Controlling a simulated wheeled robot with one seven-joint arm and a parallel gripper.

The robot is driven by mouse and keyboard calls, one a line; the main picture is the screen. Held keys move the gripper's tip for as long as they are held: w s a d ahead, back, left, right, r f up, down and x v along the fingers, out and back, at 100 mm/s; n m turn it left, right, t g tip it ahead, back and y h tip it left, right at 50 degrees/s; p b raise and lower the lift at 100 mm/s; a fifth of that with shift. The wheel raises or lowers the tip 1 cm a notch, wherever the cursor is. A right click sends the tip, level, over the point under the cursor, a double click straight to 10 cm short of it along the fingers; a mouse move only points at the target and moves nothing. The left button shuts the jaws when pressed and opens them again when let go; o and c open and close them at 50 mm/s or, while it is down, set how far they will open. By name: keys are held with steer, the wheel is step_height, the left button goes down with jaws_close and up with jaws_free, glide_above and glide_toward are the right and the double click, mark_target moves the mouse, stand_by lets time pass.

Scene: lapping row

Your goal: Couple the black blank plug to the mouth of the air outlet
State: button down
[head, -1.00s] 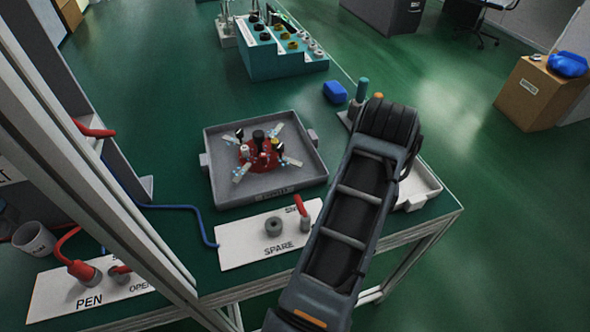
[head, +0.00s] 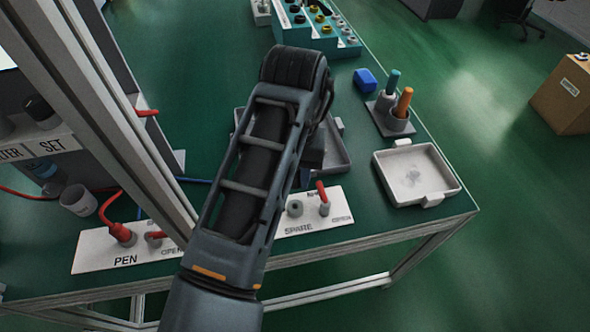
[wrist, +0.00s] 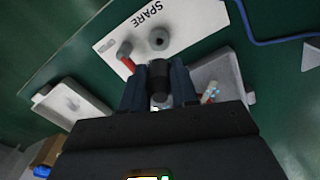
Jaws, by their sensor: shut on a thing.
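The air outlet is a short grey ring (head: 295,208) on the white panel marked SPARE (head: 340,204), beside a red-handled valve (head: 323,198). It also shows in the wrist view (wrist: 159,39), just beyond my fingertips. My gripper (wrist: 158,88) is shut on the black blank plug (wrist: 160,72), a dark cylinder between the two blue-grey fingers. In the wrist view the plug lies close below the outlet; whether they touch I cannot tell. In the head view my arm hides the gripper and plug.
A grey tray (head: 335,160) lies behind my arm, mostly hidden. A pale empty tray (head: 440,190) and a holder with orange and teal handles (head: 390,122) stand right. The PEN panel (head: 95,252) with a red hose and a frame post are at left.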

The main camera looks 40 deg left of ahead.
steer(key=shift+d+r+p, duration=0.15)
steer(key=shift+p, duration=0.15)
steer(key=shift+f+b, duration=1.35)
steer(key=shift+f, duration=1.7)
steer(key=shift+p, duration=1.3)
steer(key=shift+f+b, duration=0.7)
steer(key=shift+f, duration=0.65)
steer(key=c, duration=0.8)
jaws_free()
step_height(320, 180, up, 8)
steer(key=shift+f, duration=0.1)
